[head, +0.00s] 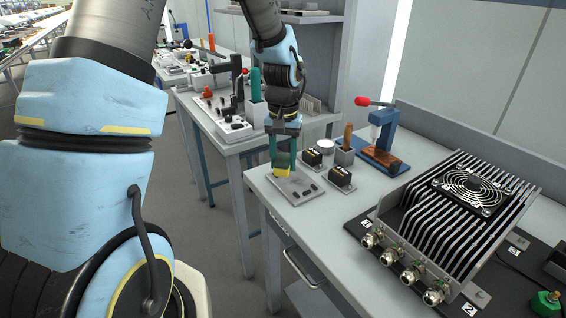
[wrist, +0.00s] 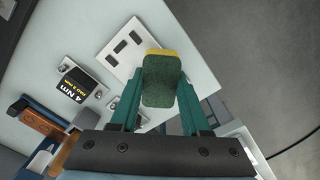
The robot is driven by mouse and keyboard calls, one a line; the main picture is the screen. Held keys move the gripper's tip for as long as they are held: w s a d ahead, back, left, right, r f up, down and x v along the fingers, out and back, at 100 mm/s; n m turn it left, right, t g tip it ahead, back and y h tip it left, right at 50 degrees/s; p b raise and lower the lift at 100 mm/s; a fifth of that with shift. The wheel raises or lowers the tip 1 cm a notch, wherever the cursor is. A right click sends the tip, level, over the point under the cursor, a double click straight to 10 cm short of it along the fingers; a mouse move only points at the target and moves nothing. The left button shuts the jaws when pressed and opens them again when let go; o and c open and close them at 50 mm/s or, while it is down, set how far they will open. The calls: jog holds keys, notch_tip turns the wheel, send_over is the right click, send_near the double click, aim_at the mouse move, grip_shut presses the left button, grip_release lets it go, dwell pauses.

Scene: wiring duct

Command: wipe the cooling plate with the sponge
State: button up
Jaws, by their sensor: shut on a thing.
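The sponge (wrist: 162,80) is a block with a dark green body and a yellow layer at its far end. My gripper (head: 284,150) is shut on it, with a green finger on each side. In the head view the sponge's yellow end (head: 282,172) points down over the left rear part of a flat light-grey plate (head: 305,196), which I take as the cooling plate. The plate lies near the bench's left end and bears several dark rectangular marks; it also shows in the wrist view (wrist: 112,50). I cannot tell whether the sponge touches it. The sponge hides part of it.
Two black labelled blocks (head: 341,174) stand right of the plate, with a holder (head: 345,155) and a blue press-like tool (head: 385,145) behind. A large finned unit with a fan (head: 455,215) fills the bench's right. The front bench edge (head: 300,240) is close to the plate.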

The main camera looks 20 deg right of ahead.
jog(key=shift+r+p, duration=0.75)
jog(key=shift+r, duration=0.55)
